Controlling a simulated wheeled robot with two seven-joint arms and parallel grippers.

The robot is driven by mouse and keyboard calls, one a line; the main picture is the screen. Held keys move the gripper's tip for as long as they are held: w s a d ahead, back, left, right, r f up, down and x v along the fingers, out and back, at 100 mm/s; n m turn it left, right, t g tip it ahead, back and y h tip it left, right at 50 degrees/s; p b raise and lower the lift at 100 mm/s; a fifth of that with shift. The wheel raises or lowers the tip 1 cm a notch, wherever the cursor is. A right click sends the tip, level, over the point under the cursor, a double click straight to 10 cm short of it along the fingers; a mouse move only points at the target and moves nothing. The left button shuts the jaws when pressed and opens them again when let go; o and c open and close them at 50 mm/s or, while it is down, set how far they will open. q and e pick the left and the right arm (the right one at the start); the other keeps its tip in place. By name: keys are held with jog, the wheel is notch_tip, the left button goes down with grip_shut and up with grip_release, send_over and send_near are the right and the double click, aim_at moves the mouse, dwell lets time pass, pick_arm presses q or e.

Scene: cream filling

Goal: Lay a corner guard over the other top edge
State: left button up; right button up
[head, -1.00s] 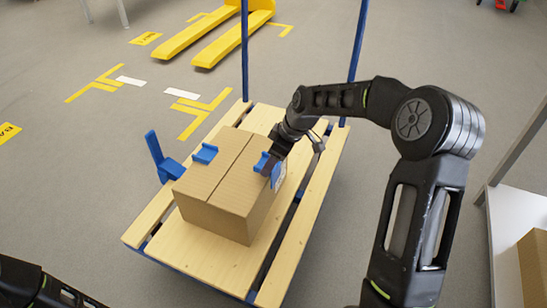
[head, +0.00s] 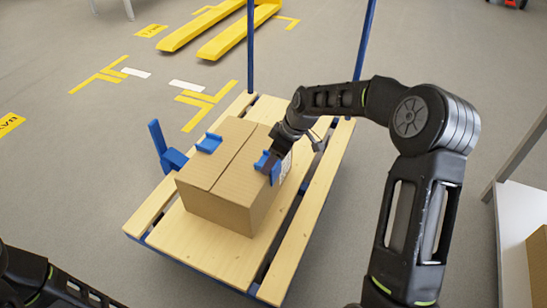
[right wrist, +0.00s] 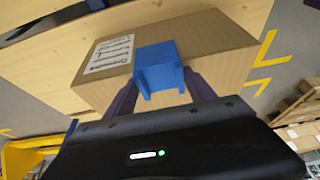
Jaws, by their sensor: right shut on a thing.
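A closed cardboard box (head: 232,178) sits on the wooden slatted deck of a blue-framed cart. One blue corner guard (head: 209,143) lies over the top edge on the box's left side. A second blue corner guard (head: 266,163) is at the opposite top edge, on the right. My right gripper (head: 279,152) is at this second guard. In the right wrist view the guard (right wrist: 160,70) is between the fingers of my right gripper (right wrist: 160,92), against the box (right wrist: 210,50). Whether it rests fully on the edge is hard to tell. Only part of my left arm shows at the lower left; its gripper is out of view.
The cart deck (head: 205,252) has bare room in front of the box. Blue upright posts (head: 250,50) stand at its far end. A blue bracket (head: 165,150) stands left of the box. A white-topped table (head: 512,235) is at the right. Yellow forks (head: 215,30) lie beyond.

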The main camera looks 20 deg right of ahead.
jog(key=shift+w+a+f, duration=0.15)
jog(key=shift+w+a, duration=0.05)
dwell(0.4)
jog(key=o, duration=1.5)
jog(key=shift+c, duration=0.2)
jog(key=p+v, duration=0.3)
jog(key=v, duration=0.4)
jog(key=shift+r, duration=0.3)
jog(key=shift+s+d, duration=0.1)
jog(key=shift+s, duration=0.1)
